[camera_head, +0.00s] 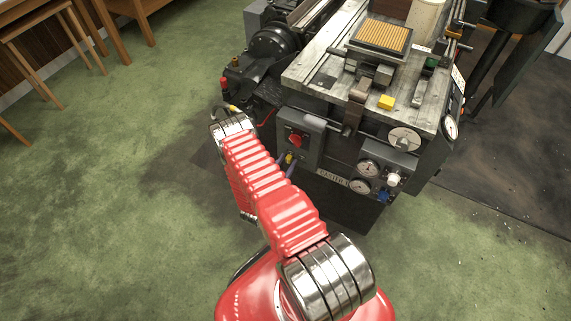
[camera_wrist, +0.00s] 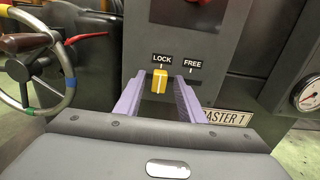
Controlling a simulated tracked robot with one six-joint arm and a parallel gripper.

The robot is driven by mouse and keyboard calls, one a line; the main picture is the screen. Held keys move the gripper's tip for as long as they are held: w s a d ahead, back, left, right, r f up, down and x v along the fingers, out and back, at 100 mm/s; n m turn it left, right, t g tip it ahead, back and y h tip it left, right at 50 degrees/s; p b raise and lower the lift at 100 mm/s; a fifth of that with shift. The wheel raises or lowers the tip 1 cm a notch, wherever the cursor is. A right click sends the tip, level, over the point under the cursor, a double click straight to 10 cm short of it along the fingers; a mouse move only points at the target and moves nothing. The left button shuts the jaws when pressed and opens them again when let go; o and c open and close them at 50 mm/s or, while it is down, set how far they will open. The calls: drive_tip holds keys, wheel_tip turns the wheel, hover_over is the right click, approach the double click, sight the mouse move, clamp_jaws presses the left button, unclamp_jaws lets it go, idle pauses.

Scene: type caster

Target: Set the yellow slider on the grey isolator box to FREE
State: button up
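The yellow slider (camera_wrist: 159,82) sits under the LOCK label (camera_wrist: 162,59) on the grey isolator box (camera_wrist: 215,45). The FREE label (camera_wrist: 192,63) is to its right, with a dark slot below it. My gripper (camera_wrist: 160,90) is open, one lilac finger on each side of the slider in the picture. A gap shows on both sides, wider on the right. I cannot tell how far the tips are from the panel. In the head view the box (camera_head: 313,125) is on the machine front, and the slider (camera_head: 289,157) is small beside my gripper (camera_head: 288,164).
A handwheel (camera_wrist: 70,75) with coloured grips stands to the left in the wrist view. A nameplate (camera_wrist: 228,117) and a gauge (camera_wrist: 308,95) are to the right.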

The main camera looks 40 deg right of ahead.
clamp_jaws()
idle(0.5)
